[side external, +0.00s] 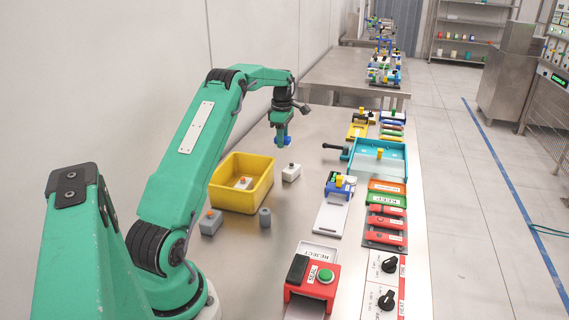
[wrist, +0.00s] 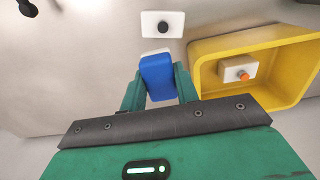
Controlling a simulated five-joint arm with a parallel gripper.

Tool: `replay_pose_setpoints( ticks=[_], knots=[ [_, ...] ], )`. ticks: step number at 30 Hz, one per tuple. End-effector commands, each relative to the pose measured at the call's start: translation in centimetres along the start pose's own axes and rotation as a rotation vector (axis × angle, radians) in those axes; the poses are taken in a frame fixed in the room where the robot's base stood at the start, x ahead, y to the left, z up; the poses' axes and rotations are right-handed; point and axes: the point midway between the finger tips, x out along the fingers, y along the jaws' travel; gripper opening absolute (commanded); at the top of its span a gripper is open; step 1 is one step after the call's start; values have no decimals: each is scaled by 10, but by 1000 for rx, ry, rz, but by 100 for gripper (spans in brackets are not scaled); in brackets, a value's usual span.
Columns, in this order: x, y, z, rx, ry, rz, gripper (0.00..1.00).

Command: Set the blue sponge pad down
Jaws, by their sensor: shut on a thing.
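The blue sponge pad (wrist: 157,77) is held between the two green fingers of my gripper (wrist: 159,88) in the wrist view. In the side external view, my gripper (side external: 281,133) points down above the steel table, and the blue sponge pad (side external: 283,140) shows at its tips. The pad appears raised off the table top, behind the yellow bin. In the wrist view a white edge shows just past the pad's far end; I cannot tell what it belongs to.
A yellow bin (side external: 236,205) holds a white block with an orange knob (wrist: 239,70). A white block with a dark knob (side external: 291,173) stands beside the bin. Grey pieces (side external: 265,217) stand in front. Blue tray (side external: 395,160) and fixtures line the right side. Bare table lies between.

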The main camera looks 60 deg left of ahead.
Motion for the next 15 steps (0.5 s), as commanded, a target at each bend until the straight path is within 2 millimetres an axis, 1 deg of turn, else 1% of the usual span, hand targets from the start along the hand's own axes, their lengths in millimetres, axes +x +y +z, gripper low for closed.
replay_pose_setpoints(
  ticks=[5, 15],
  knots=[
    [10, 6, -15, -1, 0, -1, 9],
    [42, 28, -63, -2, 0, -1, 9]
  ],
)
